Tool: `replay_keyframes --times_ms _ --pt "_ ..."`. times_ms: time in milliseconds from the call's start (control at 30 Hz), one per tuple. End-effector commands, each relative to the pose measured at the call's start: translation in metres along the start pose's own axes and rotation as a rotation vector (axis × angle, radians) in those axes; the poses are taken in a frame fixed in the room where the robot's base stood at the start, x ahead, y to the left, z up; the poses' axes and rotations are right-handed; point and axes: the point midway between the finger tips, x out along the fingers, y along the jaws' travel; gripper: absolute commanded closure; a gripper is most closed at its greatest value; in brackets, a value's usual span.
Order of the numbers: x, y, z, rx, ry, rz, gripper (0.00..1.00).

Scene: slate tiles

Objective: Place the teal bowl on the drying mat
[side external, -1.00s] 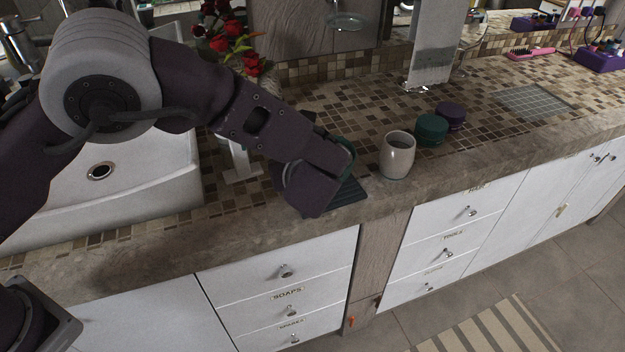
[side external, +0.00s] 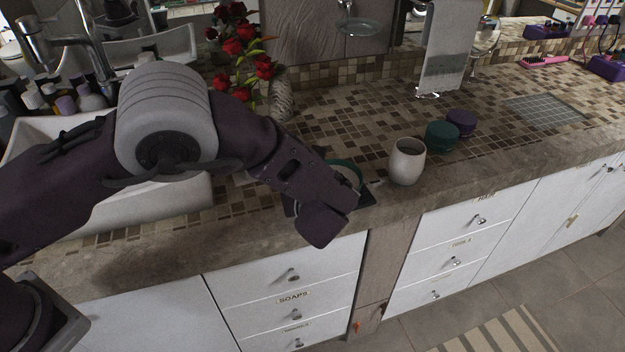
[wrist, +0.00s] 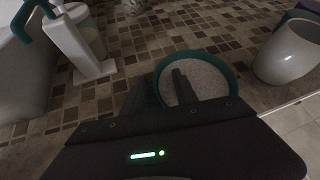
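The teal bowl (wrist: 233,81) has a teal rim and a speckled grey inside. In the wrist view it lies just ahead of my gripper (wrist: 164,88). One finger is inside the bowl and the other is outside its near left wall, with the rim between them. In the side view the bowl (side external: 345,164) is partly hidden behind my gripper (side external: 325,218).
A pale grey cup (side external: 407,162) stands close to the right of the bowl. A teal jar (side external: 441,137) and a purple jar (side external: 462,122) stand behind it. A white dispenser (wrist: 80,45) is left of the bowl in the wrist view. The sink is at the left.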

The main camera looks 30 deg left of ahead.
Motion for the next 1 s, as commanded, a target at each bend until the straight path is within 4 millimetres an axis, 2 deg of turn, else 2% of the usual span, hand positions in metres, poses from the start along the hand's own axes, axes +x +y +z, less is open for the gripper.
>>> replay_keyframes --times_ms 67,167,400,533,700,933,1000 --pt "-0.001 -0.001 0.002 -0.001 0.0 0.0 0.65" --pt "-0.018 -0.002 0.001 0.0 0.002 -0.003 0.65" --pt "-0.083 -0.001 0.001 -0.001 0.002 -0.004 0.65" --pt "-0.108 -0.001 0.001 -0.001 0.001 -0.002 0.65" --pt "-0.121 0.0 0.002 0.0 0.0 0.0 0.65" --pt "-0.121 0.0 0.002 -0.003 0.001 0.002 0.65" --pt "-0.121 0.007 0.014 -0.052 0.015 0.027 0.65"
